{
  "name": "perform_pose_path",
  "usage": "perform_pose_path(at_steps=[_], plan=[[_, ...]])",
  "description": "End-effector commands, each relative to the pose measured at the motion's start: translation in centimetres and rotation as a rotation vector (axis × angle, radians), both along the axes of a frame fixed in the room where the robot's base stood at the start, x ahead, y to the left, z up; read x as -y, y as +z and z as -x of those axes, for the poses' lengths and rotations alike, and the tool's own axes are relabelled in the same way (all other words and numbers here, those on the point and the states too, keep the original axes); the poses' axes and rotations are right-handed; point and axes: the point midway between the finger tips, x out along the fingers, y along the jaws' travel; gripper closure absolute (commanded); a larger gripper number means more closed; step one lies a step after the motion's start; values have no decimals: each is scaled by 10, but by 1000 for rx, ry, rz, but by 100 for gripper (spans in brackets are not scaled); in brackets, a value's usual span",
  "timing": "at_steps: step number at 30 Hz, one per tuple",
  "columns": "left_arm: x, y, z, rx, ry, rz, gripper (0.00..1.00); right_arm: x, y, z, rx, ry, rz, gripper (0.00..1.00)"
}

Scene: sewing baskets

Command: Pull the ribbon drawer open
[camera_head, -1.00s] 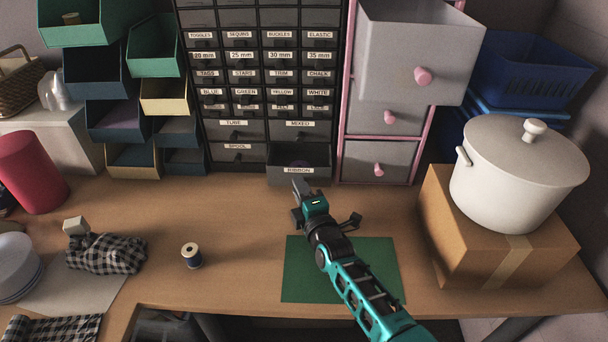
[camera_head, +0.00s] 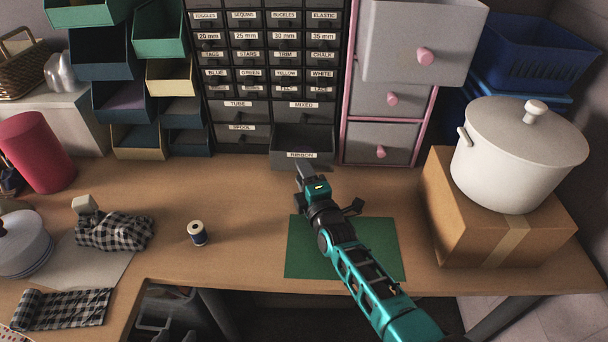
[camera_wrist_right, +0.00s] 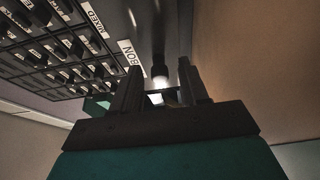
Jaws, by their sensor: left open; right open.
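The ribbon drawer (camera_head: 302,160) is the dark bottom drawer of the small-drawer cabinet, labelled RIBBON. It stands pulled out, and its inside shows from above. My right gripper (camera_head: 302,172) is just in front of the drawer's face, below the label. In the right wrist view, the two fingers of my right gripper (camera_wrist_right: 158,92) are apart, with the drawer's dark knob (camera_wrist_right: 158,76) between or just beyond their tips; contact cannot be told. The drawer front (camera_wrist_right: 150,30) fills the area above them. My left gripper is not in view.
A green mat (camera_head: 300,255) lies under my right arm. A thread spool (camera_head: 197,233) stands left of it. A white pot (camera_head: 520,160) sits on a cardboard box (camera_head: 500,235) at the right. Grey drawers with pink knobs (camera_head: 382,152) stand beside the cabinet.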

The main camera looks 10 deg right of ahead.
Motion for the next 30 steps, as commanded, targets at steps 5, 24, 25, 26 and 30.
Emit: perform_pose_path(at_steps=[5,24,25,26,30], plan=[[0,3,0,1,-1,-1,57,1,0,6,-1,0,0,56],[-11,14,4,1,14,-18,57,14,0,116,-2,-1,0,56],[-11,14,4,0,14,-19,57,14,0,119,-2,-1,0,56],[-11,15,5,0,14,-19,57,14,0,121,-2,-1,0,56],[-10,15,6,-3,12,-18,57,15,0,128,-1,0,0,56]])
